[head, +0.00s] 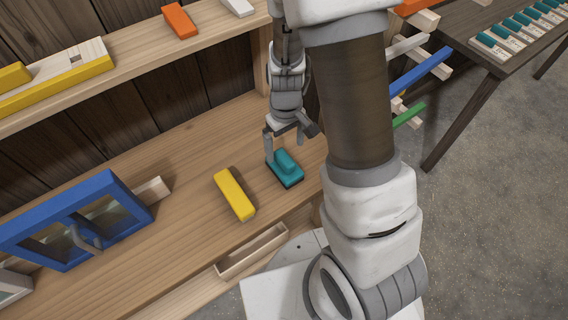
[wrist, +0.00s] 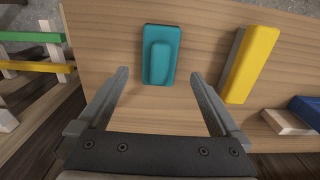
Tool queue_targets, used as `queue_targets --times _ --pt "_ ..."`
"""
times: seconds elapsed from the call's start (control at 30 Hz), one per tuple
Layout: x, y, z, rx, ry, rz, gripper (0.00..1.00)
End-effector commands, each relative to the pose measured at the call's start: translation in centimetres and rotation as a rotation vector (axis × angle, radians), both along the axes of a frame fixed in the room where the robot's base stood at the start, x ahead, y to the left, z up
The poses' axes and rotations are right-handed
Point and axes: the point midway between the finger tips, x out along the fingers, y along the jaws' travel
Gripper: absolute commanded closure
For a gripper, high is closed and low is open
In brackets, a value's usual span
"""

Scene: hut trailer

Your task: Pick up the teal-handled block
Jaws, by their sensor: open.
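The teal-handled block (head: 286,170) lies on the wooden shelf, a dark flat base with a raised teal handle on top. In the wrist view the block (wrist: 160,56) sits ahead of the fingertips, roughly centred between them. My gripper (head: 288,140) is above and close to the block in the head view, pointing down. In the wrist view my gripper (wrist: 158,72) is open, with nothing between its fingers. Part of the shelf to the right is hidden behind my arm in the head view.
A yellow block (head: 234,194) lies just left of the teal one; it also shows in the wrist view (wrist: 252,62). A blue-framed box (head: 76,222) stands further left. An upper shelf (head: 130,70) holds yellow and orange blocks. A slot or open drawer (head: 252,252) is at the front edge.

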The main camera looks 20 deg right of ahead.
Motion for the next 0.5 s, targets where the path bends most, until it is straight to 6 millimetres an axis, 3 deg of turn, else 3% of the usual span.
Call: queue_targets --times 0.2,0.5 --pt "-0.1 0.0 -3.4 0.000 0.003 -0.001 0.00" --pt "0.0 0.0 -5.0 0.000 0.002 0.000 0.00"
